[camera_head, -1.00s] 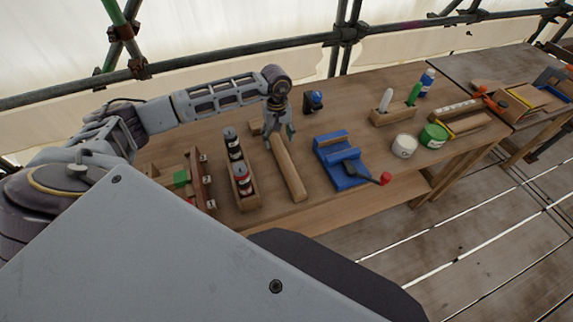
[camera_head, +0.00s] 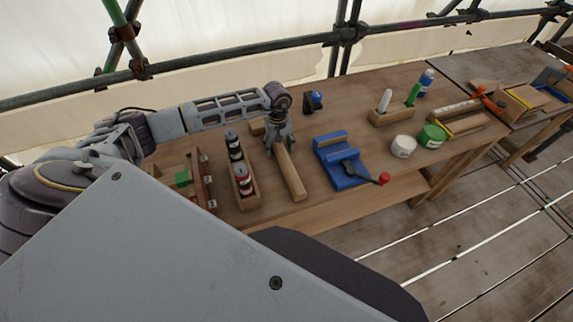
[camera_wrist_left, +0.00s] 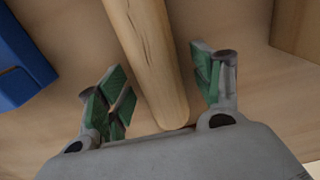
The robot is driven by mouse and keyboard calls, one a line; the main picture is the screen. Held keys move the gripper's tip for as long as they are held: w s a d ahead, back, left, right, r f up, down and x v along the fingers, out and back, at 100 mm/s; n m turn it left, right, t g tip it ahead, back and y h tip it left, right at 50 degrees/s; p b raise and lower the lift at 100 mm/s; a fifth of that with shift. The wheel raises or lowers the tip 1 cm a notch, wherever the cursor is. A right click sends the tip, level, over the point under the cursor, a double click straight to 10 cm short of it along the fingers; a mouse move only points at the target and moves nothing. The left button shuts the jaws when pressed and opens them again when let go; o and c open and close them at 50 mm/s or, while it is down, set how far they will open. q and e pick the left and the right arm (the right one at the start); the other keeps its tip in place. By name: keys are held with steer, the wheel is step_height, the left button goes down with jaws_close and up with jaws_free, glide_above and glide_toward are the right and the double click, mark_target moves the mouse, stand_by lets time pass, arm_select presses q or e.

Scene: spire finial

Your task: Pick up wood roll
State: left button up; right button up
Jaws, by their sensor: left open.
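The wood roll (camera_head: 291,175) is a light brown cylinder lying on the wooden workbench (camera_head: 325,208). My left gripper (camera_head: 277,146) is above its far end, pointing down. In the left wrist view the wood roll (camera_wrist_left: 150,50) runs between the two green-padded fingers of the open left gripper (camera_wrist_left: 160,90), with a gap visible on each side. The far end of the roll is partly hidden by the gripper in the head view. My right gripper is not in view.
A blue vise-like fixture (camera_head: 340,162) stands right of the roll. A wooden tray with bottles (camera_head: 241,180) stands close on its left. A white tub (camera_head: 403,146) and a green tub (camera_head: 432,137) are farther right. Bench surface near the roll's front end is clear.

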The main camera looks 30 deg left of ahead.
arm_select(q)
steer(key=c, duration=1.3)
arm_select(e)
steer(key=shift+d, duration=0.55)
arm_select(q)
steer(key=shift+o, duration=0.2)
steer(key=shift+r, duration=0.2)
